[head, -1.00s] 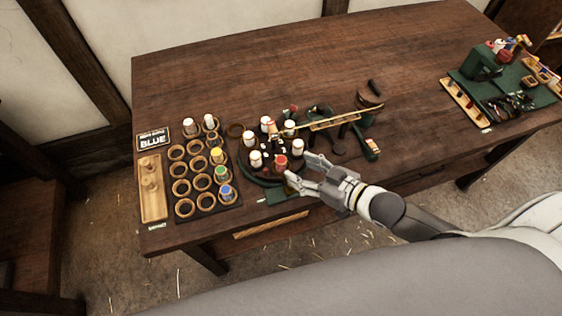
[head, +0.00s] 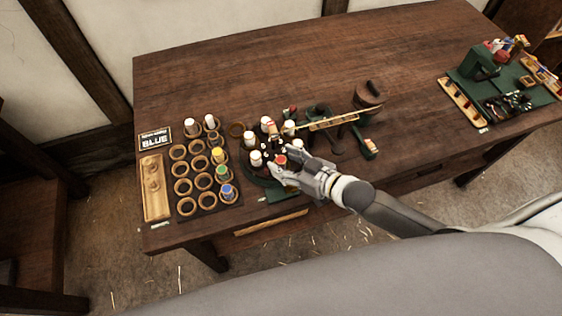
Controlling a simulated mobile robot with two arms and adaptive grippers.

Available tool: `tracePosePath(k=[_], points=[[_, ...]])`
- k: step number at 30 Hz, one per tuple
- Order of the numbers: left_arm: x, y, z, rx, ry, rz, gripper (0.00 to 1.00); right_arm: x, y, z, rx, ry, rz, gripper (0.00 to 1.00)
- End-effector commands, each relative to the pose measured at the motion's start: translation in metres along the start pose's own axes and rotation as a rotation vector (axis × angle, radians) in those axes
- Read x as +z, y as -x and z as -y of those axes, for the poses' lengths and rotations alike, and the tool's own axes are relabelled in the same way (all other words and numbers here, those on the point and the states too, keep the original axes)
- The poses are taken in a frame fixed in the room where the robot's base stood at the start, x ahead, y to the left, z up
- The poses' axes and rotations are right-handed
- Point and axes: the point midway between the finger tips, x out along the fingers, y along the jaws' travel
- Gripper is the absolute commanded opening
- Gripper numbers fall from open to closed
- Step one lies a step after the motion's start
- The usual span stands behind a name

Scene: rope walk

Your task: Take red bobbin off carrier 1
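The red bobbin (head: 280,160) stands on the round green braiding machine (head: 257,180) at its near right side. My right gripper (head: 281,165) is at the red bobbin, with one finger on its near side and the other on its far right side. The fingers look apart around the bobbin, but I cannot tell whether they touch it. The gripper hides the bobbin's lower part and its carrier. Several white-topped bobbins (head: 255,158) stand on the same machine. My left gripper is not in view.
A rack of wooden rings (head: 204,181) left of the machine holds yellow, green, blue and white bobbins. A wooden tray (head: 155,188) and a sign reading BLUE (head: 155,137) lie beside it. A green mat (head: 510,103) with tools is far right. The table's back is clear.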

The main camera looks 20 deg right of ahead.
Motion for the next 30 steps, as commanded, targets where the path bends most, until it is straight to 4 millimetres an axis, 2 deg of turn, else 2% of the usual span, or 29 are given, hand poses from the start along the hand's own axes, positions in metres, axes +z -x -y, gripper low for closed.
tracePosePath(k=[2,9,22,29,30], points=[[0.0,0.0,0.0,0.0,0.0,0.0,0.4,0.0,0.0,0.0,0.0,0.0,0.0,0.41],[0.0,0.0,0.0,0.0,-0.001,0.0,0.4,0.0,0.0,0.0,0.0,0.0,0.0,0.11],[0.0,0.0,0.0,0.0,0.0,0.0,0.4,-0.004,0.002,0.0,0.0,0.0,0.0,0.1],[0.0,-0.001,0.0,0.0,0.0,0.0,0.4,-0.028,0.012,0.0,0.0,0.001,-0.003,0.1],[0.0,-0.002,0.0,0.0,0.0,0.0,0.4,-0.033,0.014,0.005,-0.002,-0.002,-0.003,0.1]])
